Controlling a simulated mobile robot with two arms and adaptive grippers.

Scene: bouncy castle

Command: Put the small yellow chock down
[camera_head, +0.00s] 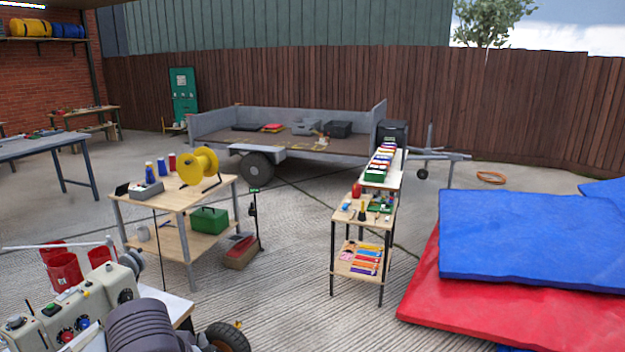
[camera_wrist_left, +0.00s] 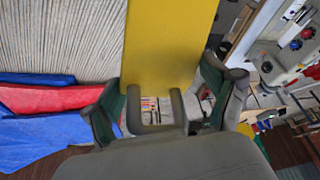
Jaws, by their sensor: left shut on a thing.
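The small yellow chock (camera_wrist_left: 170,45) shows in the left wrist view as a flat yellow face running from the top edge down between the fingers. My left gripper (camera_wrist_left: 164,103) is shut on it, with one dark green and grey finger at each side. A grey U-shaped piece lies at the chock's near end; I cannot tell whether it belongs to the chock. The chock's far end is cut off by the picture edge. I cannot make out the left gripper or the held chock in the head view. My right gripper is in neither view.
A workbench (camera_head: 182,205) with a yellow reel (camera_head: 198,166) stands left of centre. A narrow shelf table (camera_head: 353,227) is right of it. Blue (camera_head: 530,240) and red (camera_head: 500,300) mats lie at right. A sewing machine (camera_head: 75,315) is lower left. Open floor (camera_head: 285,270) lies between.

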